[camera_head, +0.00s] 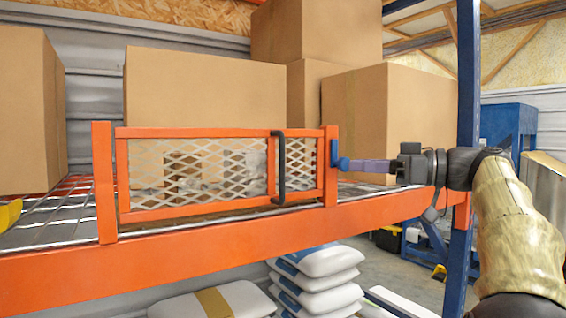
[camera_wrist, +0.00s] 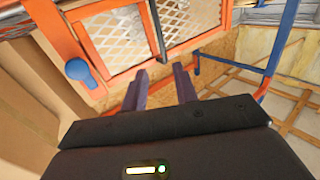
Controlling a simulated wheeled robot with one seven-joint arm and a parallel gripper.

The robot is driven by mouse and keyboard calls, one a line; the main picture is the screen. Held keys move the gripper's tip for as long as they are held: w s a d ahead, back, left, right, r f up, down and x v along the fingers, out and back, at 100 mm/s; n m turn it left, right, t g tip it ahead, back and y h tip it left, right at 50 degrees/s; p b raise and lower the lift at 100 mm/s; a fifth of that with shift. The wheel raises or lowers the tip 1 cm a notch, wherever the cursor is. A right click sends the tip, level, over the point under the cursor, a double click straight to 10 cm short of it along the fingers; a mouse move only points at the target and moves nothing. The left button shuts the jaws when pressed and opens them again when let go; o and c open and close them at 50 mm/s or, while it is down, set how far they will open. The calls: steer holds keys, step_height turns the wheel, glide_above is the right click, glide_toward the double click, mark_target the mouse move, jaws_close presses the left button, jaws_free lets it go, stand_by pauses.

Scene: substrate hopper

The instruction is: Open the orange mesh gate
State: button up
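The orange mesh gate (camera_head: 195,133) stands shut in its orange frame at the shelf's front edge, with a black upright handle (camera_head: 280,168) near its right side. A blue latch piece (camera_head: 336,153) sits on the right post (camera_head: 331,180). In the wrist view, tilted, the gate (camera_wrist: 107,32), handle (camera_wrist: 157,28) and blue latch (camera_wrist: 78,69) lie beyond my fingers. My gripper (camera_head: 343,164) points left, its purple fingers near the latch in the head view; contact cannot be told. In the wrist view my gripper (camera_wrist: 159,71) is open, with nothing between its fingers.
The orange shelf beam (camera_head: 190,255) runs below the gate. Cardboard boxes (camera_head: 205,88) stand behind it on the wire shelf. Stacked white sacks (camera_head: 318,262) lie below. A blue rack upright (camera_head: 468,80) stands behind my arm at the right. The space before the gate looks clear.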

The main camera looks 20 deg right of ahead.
mark_target(287, 161)
steer(key=p+x, duration=0.7)
steer(key=x, duration=1)
steer(key=shift+w+a+p, duration=0.1)
steer(key=shift+a+p, duration=0.15)
steer(key=shift+p, duration=0.15)
jaws_close()
